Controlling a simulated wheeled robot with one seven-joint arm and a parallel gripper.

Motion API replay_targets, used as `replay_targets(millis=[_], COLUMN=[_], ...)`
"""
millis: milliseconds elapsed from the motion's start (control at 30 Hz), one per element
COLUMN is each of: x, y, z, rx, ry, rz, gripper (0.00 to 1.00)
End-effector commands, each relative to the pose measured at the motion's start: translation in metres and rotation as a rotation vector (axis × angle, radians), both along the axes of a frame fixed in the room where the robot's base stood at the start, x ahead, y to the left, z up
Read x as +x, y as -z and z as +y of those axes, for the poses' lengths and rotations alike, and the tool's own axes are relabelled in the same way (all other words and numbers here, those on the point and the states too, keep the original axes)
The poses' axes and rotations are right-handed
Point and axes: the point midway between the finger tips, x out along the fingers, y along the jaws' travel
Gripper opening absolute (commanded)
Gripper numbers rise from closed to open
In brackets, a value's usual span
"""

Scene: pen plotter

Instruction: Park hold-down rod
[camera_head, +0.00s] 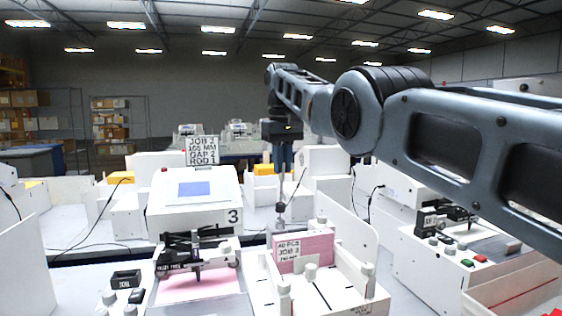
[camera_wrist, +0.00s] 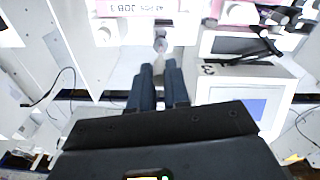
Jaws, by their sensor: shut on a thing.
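My gripper (camera_head: 282,168) hangs from the arm and points down, behind the white rack with the pink pad. It is shut on the hold-down rod (camera_head: 281,208), a thin grey rod whose lower part shows below the fingers. In the wrist view the fingers (camera_wrist: 158,70) close around the rod, and its rounded end (camera_wrist: 160,45) shows beyond them. The plotter marked 3 (camera_head: 196,212) stands to the left of the rod, with pink paper and a black carriage. I cannot tell whether the rod's lower end touches anything.
A white rack (camera_head: 325,295) with several pegs and a pink card stack labelled JOB 3 (camera_head: 303,252) stands in front of the rod. A second plotter (camera_head: 440,270) is at the right. A sign with JOB and ROD text (camera_head: 201,151) stands on plotter 3. Black cables hang nearby.

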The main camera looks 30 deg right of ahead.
Motion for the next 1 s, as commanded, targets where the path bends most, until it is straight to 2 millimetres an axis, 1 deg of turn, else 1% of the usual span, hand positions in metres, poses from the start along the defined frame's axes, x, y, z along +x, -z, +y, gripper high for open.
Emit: replay_targets(millis=[133,167,400,433,767,867,1000], x=[0.001,0.001,0.0,0.0,0.0,0.0,0.001], y=[0.002,0.002,0.002,0.002,-0.002,-0.008,-0.02], z=[0.001,0.001,0.0,0.0,0.0,0.001,0.003], rx=[0.001,0.001,0.0,0.0,0.0,0.0,0.0], ry=[-0.001,-0.001,-0.001,-0.001,0.0,-0.001,-0.001], rz=[-0.001,-0.001,0.0,0.0,0.0,0.0,0.001], gripper=[0.0,0.18,0.41,0.42,0.42,0.42,0.42])
